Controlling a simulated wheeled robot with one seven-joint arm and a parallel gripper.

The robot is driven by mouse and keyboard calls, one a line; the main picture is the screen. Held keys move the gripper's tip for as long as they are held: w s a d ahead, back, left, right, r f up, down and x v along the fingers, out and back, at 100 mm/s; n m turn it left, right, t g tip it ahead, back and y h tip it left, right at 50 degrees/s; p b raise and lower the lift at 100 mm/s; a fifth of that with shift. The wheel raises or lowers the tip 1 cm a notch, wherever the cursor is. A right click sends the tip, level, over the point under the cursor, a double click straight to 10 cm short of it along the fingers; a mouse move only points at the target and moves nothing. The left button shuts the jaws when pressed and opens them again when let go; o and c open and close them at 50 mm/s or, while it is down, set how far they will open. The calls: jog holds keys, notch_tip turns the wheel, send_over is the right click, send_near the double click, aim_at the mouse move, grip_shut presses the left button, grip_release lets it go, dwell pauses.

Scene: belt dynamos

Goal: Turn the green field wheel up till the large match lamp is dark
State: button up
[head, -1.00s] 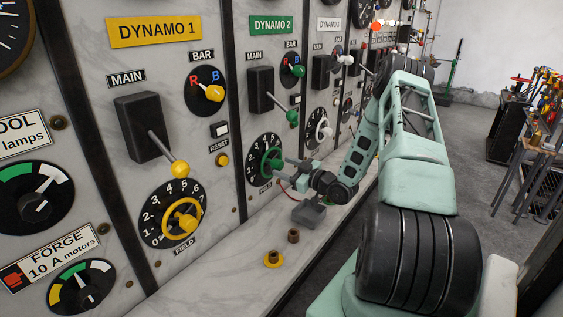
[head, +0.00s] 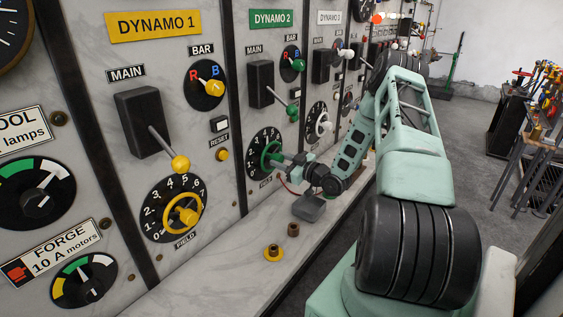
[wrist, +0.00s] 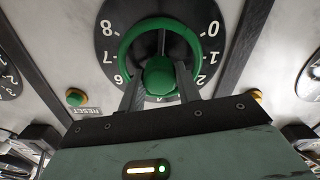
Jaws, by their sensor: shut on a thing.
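The green field wheel (head: 265,153) is on the Dynamo 2 panel, over a black numbered dial. In the wrist view the green ring (wrist: 211,48) shows upside down, with 0 at right and 8 at left. My gripper (head: 279,158) reaches the wheel from the right. In the wrist view my gripper (wrist: 160,86) has one finger on each side of the wheel's green hub (wrist: 160,75), shut on it. An orange-red lamp (head: 377,18) glows far along the board; I cannot tell whether it is the match lamp.
The Dynamo 2 main lever (head: 293,110) stands out above my gripper. A Dynamo 3 white wheel (head: 325,124) is to its right. A green button (wrist: 75,97) shows in the wrist view. A marble ledge (head: 215,270) below carries a yellow fitting (head: 273,252) and a brown one (head: 293,229).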

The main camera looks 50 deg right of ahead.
jog(key=shift+f, duration=0.1)
jog(key=m+b, duration=0.1)
jog(key=m, duration=0.1)
jog(key=shift+m+b, duration=0.35)
jog(key=shift+m, duration=0.05)
jog(key=shift+m+b, duration=0.45)
jog(key=shift+m, duration=0.95)
jog(key=o, duration=1)
jog(key=shift+c, duration=0.2)
jog(key=shift+s+d+b, duration=0.1)
jog(key=shift+s+b, duration=0.2)
jog(key=shift+s, duration=0.3)
jog(key=s+d+b, duration=0.1)
jog(key=s+b, duration=0.4)
jog(key=s, duration=1.1)
jog(key=shift+s, duration=0.15)
